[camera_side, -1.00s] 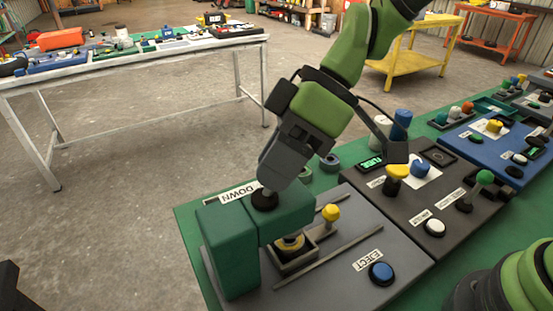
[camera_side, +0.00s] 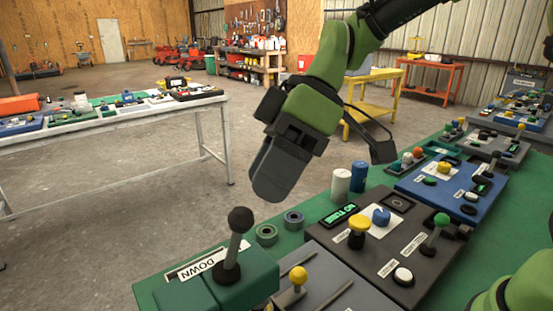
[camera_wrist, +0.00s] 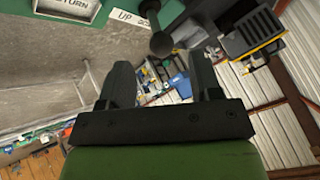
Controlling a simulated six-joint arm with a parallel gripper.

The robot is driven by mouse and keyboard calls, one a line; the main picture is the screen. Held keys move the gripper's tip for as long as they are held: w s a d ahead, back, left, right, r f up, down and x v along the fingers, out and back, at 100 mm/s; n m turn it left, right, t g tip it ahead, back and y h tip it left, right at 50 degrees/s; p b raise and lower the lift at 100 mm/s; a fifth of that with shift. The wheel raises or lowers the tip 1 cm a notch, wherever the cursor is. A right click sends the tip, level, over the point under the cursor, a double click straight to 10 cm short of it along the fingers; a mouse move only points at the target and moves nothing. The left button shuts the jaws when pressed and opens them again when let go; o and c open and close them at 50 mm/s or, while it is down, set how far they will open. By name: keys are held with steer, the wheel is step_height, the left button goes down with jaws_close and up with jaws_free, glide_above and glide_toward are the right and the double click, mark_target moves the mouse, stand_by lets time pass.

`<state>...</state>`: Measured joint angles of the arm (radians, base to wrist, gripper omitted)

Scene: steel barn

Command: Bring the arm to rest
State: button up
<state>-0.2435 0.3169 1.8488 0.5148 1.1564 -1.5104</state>
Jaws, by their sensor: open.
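My gripper (camera_side: 268,180) hangs in the air above the green press (camera_side: 258,277), up and to the right of its black ball-topped lever (camera_side: 236,245). It does not touch the lever. In the wrist view my gripper (camera_wrist: 165,80) shows two fingers apart with nothing between them. The lever's black ball (camera_wrist: 160,44) shows beyond the fingers near the top of that view. A "DOWN" label (camera_side: 203,263) is beside the lever. The press's lower part is out of frame.
A dark panel (camera_side: 330,243) with a yellow knob, a blue knob and a green-topped lever stands right of the press. White and blue cylinders (camera_side: 341,185) and tape rings (camera_side: 266,234) stand behind. A long white table (camera_side: 120,118) is at left. Open floor lies between.

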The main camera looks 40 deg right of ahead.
steer(key=shift+v, duration=1.1)
steer(key=s+d+r+m+t+h, duration=0.3)
steer(key=s+d+m+t+h, duration=0.2)
steer(key=s+d+m, duration=0.8)
steer(key=shift+d+m+t+h, duration=0.15)
steer(key=shift+m+t+h, duration=0.25)
steer(key=shift+m+t, duration=0.7)
